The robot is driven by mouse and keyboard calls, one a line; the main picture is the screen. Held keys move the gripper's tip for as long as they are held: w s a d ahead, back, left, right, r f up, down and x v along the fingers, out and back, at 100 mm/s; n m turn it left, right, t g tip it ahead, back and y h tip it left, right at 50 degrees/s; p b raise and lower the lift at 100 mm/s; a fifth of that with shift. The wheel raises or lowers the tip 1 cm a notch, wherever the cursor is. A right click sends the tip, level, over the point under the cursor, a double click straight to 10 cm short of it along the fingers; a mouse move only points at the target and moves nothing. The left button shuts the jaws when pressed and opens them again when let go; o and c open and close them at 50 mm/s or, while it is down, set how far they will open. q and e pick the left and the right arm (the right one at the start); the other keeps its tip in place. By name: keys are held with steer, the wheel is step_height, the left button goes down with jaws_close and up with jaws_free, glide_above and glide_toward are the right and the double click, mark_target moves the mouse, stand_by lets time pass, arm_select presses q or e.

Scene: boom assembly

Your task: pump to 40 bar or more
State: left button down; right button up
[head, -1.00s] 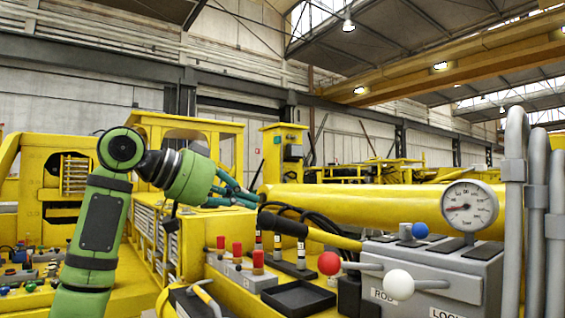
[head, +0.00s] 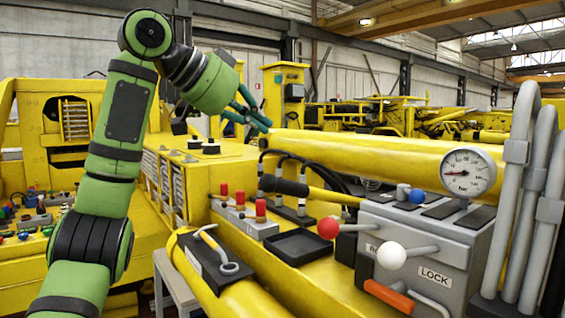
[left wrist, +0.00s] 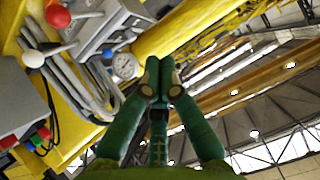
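The pump lever has a black grip (head: 283,186) and a yellow rod running right to the grey valve block (head: 425,240). The round white pressure gauge (head: 468,171) stands on that block; its needle points left, toward the low end, but the exact value is too small to read. The gauge also shows in the left wrist view (left wrist: 126,65). My left gripper (head: 264,124) is in the air above the black grip, apart from it. In the left wrist view its fingertips (left wrist: 159,78) meet with nothing between them. My right gripper is not in view.
Red (head: 328,227) and white (head: 391,256) knobbed levers stick out of the block's front. An orange handle (head: 388,296) is below. A black tray (head: 298,246) and red-capped buttons (head: 240,198) lie left of them. Grey pipes (head: 530,200) rise at the right.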

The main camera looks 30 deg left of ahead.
arm_select(q)
steer(key=p, duration=0.3)
glide_above(286, 180)
steer(key=f, duration=0.4)
steer(key=shift+w+d+f, duration=0.3)
steer(key=shift+w, duration=0.05)
steer(key=shift+s+a+f, duration=0.1)
steer(key=shift+a+f, duration=0.1)
steer(key=shift+f, duration=0.45)
steer(key=shift+s+a+f, duration=0.1)
steer(key=shift+a+f, duration=0.05)
steer(key=shift+f, duration=0.45)
steer(key=shift+s+a+f, duration=0.35)
steer(key=shift+s+f, duration=0.05)
steer(key=shift+f, duration=0.2)
steer(key=shift+w+d+f, duration=0.1)
steer(key=shift+w+d, duration=0.05)
steer(key=shift+d, duration=0.05)
